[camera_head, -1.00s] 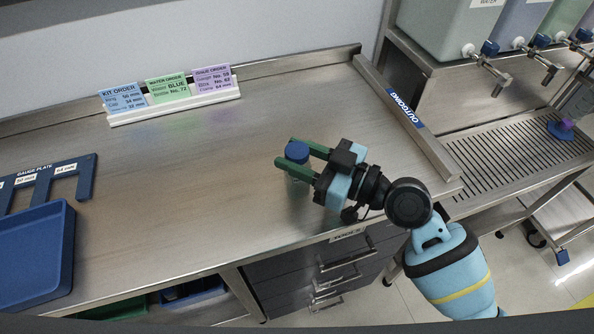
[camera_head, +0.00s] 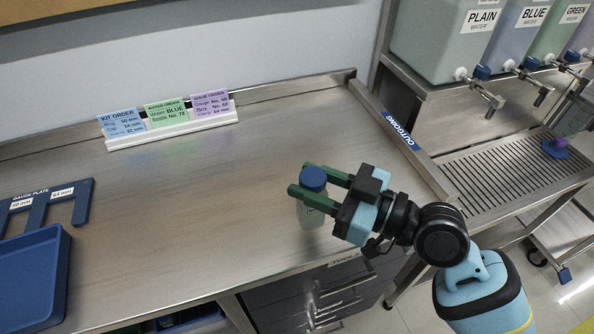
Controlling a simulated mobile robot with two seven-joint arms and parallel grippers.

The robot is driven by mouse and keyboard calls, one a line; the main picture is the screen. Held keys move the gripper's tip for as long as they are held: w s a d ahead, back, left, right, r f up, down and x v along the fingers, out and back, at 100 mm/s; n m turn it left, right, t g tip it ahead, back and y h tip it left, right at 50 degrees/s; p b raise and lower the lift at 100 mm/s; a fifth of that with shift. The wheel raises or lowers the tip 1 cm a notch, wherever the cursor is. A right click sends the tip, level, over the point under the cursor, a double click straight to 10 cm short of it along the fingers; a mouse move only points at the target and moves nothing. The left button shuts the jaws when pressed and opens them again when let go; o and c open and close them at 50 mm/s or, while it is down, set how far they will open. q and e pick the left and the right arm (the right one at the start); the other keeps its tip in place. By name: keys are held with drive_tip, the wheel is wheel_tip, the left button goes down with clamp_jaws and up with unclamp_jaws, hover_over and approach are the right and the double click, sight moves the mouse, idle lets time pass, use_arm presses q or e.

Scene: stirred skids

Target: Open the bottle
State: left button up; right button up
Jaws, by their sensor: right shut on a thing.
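The bottle (camera_head: 311,216) is small and pale with a blue cap (camera_head: 313,178). It is near the front edge of the metal bench, roughly upright. My right gripper (camera_head: 303,180) comes in from the right with its green fingers on either side of the bottle's top, just around the cap. It is shut on the bottle. The fingers hide part of the neck, so I cannot tell whether they grip cap or neck. I cannot tell whether the bottle's base touches the bench. My left gripper is not in view.
A blue tray (camera_head: 32,290) and a blue gauge plate (camera_head: 50,208) lie at left. Order cards in a white holder (camera_head: 172,134) stand at the back. Water tanks (camera_head: 440,48) stand above a drain grate (camera_head: 510,170) at right. The bench middle (camera_head: 210,200) is clear.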

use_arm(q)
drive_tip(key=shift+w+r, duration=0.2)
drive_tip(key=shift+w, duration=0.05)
use_arm(e)
drive_tip(key=s+d+r, duration=0.1)
drive_tip(key=s+d, duration=0.5)
drive_tip(key=s, duration=0.3)
drive_tip(key=shift+s+d, duration=0.15)
drive_tip(key=shift+d, duration=0.2)
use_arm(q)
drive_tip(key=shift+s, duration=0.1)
use_arm(e)
drive_tip(key=shift+r, duration=0.1)
drive_tip(key=o, duration=0.6)
clamp_jaws()
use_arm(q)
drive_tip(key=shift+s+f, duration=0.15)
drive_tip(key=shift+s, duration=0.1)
